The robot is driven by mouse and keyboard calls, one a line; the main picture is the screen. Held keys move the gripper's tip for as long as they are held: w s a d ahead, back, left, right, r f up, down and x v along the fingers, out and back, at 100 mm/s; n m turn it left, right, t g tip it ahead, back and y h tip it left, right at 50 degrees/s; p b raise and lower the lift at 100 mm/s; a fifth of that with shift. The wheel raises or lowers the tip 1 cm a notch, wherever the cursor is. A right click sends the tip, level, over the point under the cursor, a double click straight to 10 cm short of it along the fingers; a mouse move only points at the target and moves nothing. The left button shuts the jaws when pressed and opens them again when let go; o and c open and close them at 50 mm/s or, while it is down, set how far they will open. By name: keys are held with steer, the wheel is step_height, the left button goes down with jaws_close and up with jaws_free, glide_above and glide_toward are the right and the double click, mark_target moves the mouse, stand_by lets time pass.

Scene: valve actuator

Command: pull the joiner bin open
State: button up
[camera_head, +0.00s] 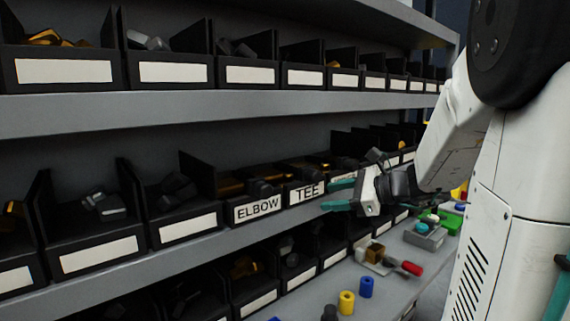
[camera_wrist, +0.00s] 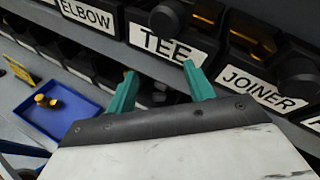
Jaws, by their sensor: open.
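The joiner bin, labelled JOINER (camera_wrist: 262,87), is a black shelf bin with a round dark knob (camera_wrist: 297,72) at its front, at the right of the wrist view. Orange-brown parts show inside it. In the head view my gripper and wrist mostly hide that area, and I cannot read its label. My gripper (camera_head: 332,195) has two teal fingers, spread apart with nothing between them. In the wrist view its fingertips (camera_wrist: 158,74) point toward the front of the TEE bin (camera_wrist: 160,46), left of the joiner bin.
The ELBOW bin (camera_head: 257,208) stands left of the TEE bin, in a row of black bins on a grey shelf (camera_head: 185,255). Bins also line the shelves above and below. A blue tray (camera_wrist: 47,120) with yellow parts and loose coloured cylinders (camera_head: 346,302) lie on the lower surface.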

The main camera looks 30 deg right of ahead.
mark_target(346, 164)
steer(key=d+r+m+t+h, duration=0.1)
steer(key=d+m, duration=0.1)
steer(key=d, duration=0.2)
steer(key=d+r+m+t+h, duration=0.1)
steer(key=d+m+t, duration=0.1)
steer(key=d+m, duration=0.1)
steer(key=d+r+m+t+h, duration=0.1)
steer(key=d+m+t+h, duration=0.1)
steer(key=d, duration=0.3)
steer(key=shift+w+d+r+m, duration=0.15)
steer(key=shift+w+r+m, duration=0.25)
steer(key=shift+m, duration=0.3)
steer(key=shift+w+d+r+m, duration=0.15)
steer(key=shift+w+d+m, duration=0.05)
steer(key=shift+m, duration=0.1)
steer(key=w, duration=0.5)
steer(key=w+a, duration=0.1)
steer(key=w, duration=0.1)
steer(key=shift+w, duration=0.2)
